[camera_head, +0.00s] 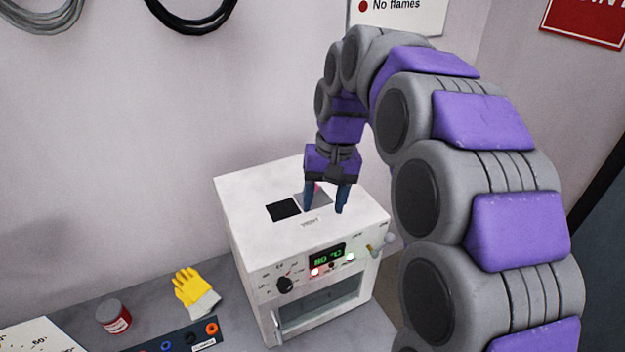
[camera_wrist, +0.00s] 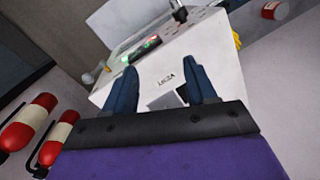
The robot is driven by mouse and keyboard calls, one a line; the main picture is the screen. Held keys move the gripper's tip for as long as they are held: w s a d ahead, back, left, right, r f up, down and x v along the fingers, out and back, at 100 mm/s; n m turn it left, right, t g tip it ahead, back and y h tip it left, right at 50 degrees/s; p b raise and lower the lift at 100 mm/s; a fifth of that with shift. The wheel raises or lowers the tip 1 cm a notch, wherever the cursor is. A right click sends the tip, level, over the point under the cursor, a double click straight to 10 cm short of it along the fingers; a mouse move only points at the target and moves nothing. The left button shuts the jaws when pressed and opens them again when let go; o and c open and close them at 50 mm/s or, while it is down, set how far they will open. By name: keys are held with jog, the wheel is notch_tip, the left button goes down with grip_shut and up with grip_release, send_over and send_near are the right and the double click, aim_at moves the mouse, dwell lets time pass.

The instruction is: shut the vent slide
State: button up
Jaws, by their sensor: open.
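The vent slide (camera_head: 314,197) is a small grey plate on top of the white oven-like box. A dark square vent opening (camera_head: 283,210) lies uncovered to its left. A bit of a pink-red part, perhaps the slide's knob (camera_head: 317,187), shows between my fingers. My gripper (camera_head: 324,210) points down over the slide with its blue fingers apart. Whether they touch the slide I cannot tell. In the wrist view my open gripper (camera_wrist: 163,69) shows the grey slide (camera_wrist: 166,101) and the dark opening (camera_wrist: 183,93) between the fingers, partly hidden by my gripper.
The white box (camera_head: 245,205) has a lit display (camera_head: 327,256) and knob (camera_head: 285,284) in front. A yellow glove (camera_head: 192,288), a red jar (camera_head: 113,317) and a panel with coloured sockets (camera_head: 180,340) lie left on the bench. Fire extinguishers (camera_wrist: 30,120) show in the wrist view.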

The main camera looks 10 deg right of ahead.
jog(key=w+d+r+m+t+p, duration=0.1)
jog(key=w+d+r+p, duration=0.15)
jog(key=w, duration=0.65)
jog(key=w+d+r+m+p, duration=0.1)
jog(key=w+d+m+p, duration=0.15)
jog(key=w, duration=0.65)
jog(key=shift+n, duration=0.45)
jog(key=a+f+b, duration=0.1)
jog(key=f, duration=0.4)
jog(key=a+f+b, duration=0.1)
jog(key=f+b, duration=0.1)
jog(key=f, duration=0.4)
jog(key=w+a+f+b, duration=0.1)
jog(key=f, duration=0.4)
jog(key=shift+a+f+b, duration=0.2)
jog(key=shift+f+b, duration=0.15)
jog(key=shift+w, duration=0.1)
grip_shut()
